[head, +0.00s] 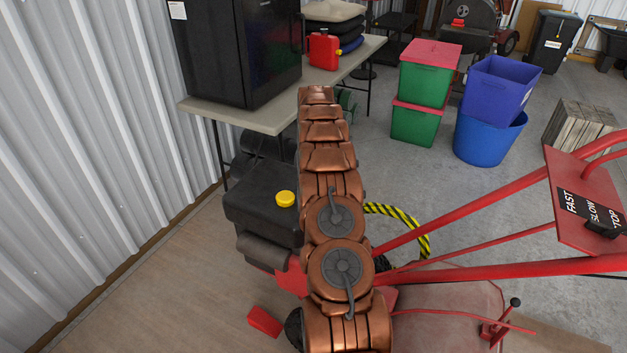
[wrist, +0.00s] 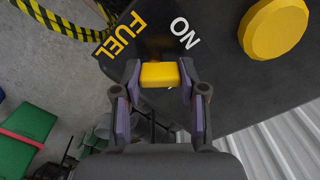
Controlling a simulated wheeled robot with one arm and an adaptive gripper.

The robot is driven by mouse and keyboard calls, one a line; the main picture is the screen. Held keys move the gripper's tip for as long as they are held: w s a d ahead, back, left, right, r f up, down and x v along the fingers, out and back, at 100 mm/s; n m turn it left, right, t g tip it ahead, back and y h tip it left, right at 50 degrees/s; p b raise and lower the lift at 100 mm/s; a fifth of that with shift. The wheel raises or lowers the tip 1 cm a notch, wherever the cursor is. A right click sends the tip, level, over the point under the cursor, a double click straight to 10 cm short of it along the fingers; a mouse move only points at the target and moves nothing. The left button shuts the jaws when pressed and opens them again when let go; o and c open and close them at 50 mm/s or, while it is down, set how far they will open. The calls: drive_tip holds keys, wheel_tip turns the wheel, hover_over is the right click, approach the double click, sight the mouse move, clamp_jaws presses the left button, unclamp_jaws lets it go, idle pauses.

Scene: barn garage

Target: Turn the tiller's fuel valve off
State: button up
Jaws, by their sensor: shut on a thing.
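The tiller's black engine body (head: 262,205) with its yellow cap (head: 285,199) stands left of my arm in the head view. In the wrist view the yellow fuel valve handle (wrist: 159,74) sits between the fingers of my gripper (wrist: 159,82), which is shut on it. The words FUEL and ON show on the black panel (wrist: 152,42) just beyond the handle. The round yellow cap (wrist: 272,28) is at the upper right there. In the head view my arm hides the valve and my gripper.
The tiller's red handlebars (head: 470,212) run to the right toward a throttle plate (head: 582,205). A yellow-black striped hose or cord (head: 425,240) lies behind. A table (head: 262,119) with a black cabinet (head: 240,50) stands at the back left, near the metal wall. Green bins (head: 428,78) stand farther back.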

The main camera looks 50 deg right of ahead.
drive_tip(key=m, duration=0.2)
drive_tip(key=m+b, duration=0.1)
drive_tip(key=m, duration=0.2)
drive_tip(key=shift+w+d+m, duration=0.1)
drive_tip(key=shift+w+m, duration=0.1)
drive_tip(key=shift+m, duration=0.1)
drive_tip(key=shift+d+m+b, duration=0.1)
drive_tip(key=shift+m+b, duration=0.35)
drive_tip(key=shift+m, duration=1.75)
drive_tip(key=o, duration=1.1)
drive_tip(key=shift+o, duration=0.2)
drive_tip(key=shift+r, duration=0.15)
wheel_tip(320, 180, up, 7)
drive_tip(key=shift+d+f, duration=0.1)
drive_tip(key=shift+f, duration=0.05)
drive_tip(key=shift+r, duration=0.25)
